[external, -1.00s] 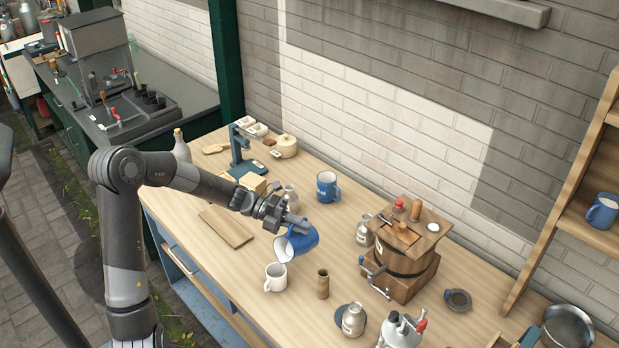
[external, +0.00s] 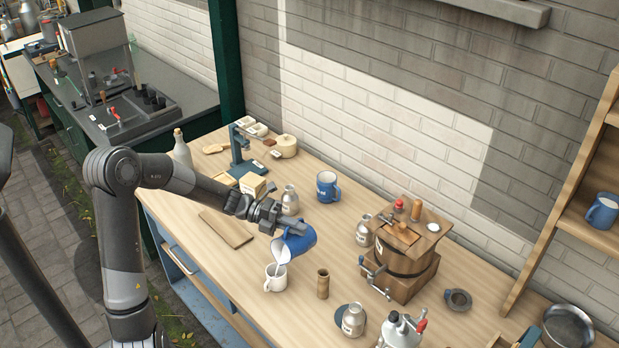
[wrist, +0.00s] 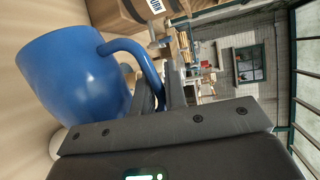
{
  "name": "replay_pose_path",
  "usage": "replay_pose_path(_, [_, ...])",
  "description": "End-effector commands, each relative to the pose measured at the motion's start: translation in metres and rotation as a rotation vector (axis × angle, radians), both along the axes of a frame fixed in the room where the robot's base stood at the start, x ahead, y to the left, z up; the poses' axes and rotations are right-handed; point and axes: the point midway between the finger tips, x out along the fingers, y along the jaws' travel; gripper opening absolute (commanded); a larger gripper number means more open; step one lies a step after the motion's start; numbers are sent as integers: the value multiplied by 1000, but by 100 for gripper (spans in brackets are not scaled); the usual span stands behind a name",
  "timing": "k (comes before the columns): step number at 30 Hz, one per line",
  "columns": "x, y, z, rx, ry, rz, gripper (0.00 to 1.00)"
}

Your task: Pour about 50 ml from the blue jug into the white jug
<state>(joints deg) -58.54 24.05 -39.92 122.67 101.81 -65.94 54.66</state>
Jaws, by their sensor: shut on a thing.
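The blue jug (external: 300,240) is held by its handle in my gripper (external: 284,222), tilted with its mouth down toward the lower left. A pale stream runs from its lip into the white jug (external: 276,281), which stands upright on the bench just below. In the wrist view, the blue jug (wrist: 72,80) fills the left, and my gripper's fingers (wrist: 165,92) are closed at its handle. A sliver of the white jug shows behind the blue jug in the wrist view. The liquid level in either jug is hidden.
A brown wooden cup (external: 323,284) stands close to the right of the white jug. Another blue mug (external: 327,187) and a metal bottle (external: 290,200) stand behind. A wooden churn (external: 404,255) is to the right. A flat board (external: 226,228) lies to the left.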

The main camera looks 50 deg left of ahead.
Motion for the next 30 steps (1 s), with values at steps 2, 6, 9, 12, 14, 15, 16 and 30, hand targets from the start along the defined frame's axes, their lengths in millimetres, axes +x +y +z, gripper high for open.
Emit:
replay_pose_path(2, [0, 0, 0, 0, -2, 0, 0])
replay_pose_path(6, [-1, 0, 1, 0, -5, 0, 0])
replay_pose_path(9, [-1, 0, 1, 0, -7, 1, 0])
replay_pose_path(12, [-2, 0, 1, 1, -10, 0, 0])
replay_pose_path(14, [-2, 0, 1, 1, -12, 1, 0])
replay_pose_path(15, [-3, 0, 1, 1, -13, 0, 0])
replay_pose_path(16, [-3, 0, 1, 1, -14, 0, 0])
replay_pose_path(30, [-6, -1, 3, 5, -34, 1, 0])
